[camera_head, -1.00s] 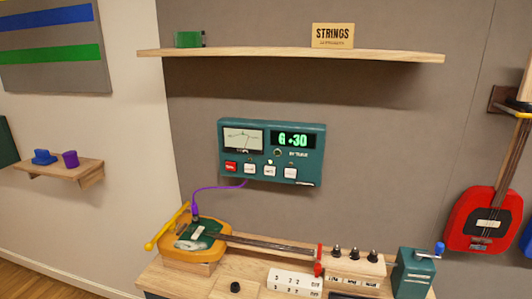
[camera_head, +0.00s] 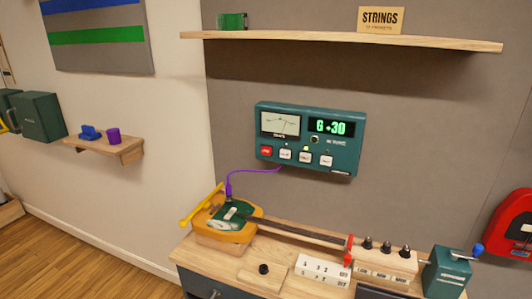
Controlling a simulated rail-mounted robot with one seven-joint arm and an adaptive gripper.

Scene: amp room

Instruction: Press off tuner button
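The teal tuner box (camera_head: 345,155) hangs on the grey wall in the middle of the head view. It has a needle meter and a lit green display (camera_head: 331,126) reading "G" and "30". A red button (camera_head: 266,151) is at the left of its button row, with several white buttons (camera_head: 305,156) to its right. The button labels are too small to read for sure. A purple cable (camera_head: 250,171) runs from the tuner down to the stringed instrument. My gripper is not in view.
A wooden bench (camera_head: 262,284) below holds the yellow and green instrument (camera_head: 243,236), a knob block (camera_head: 385,261) and a teal crank box (camera_head: 446,272). A wooden shelf (camera_head: 340,40) juts out above. The space before the tuner looks clear.

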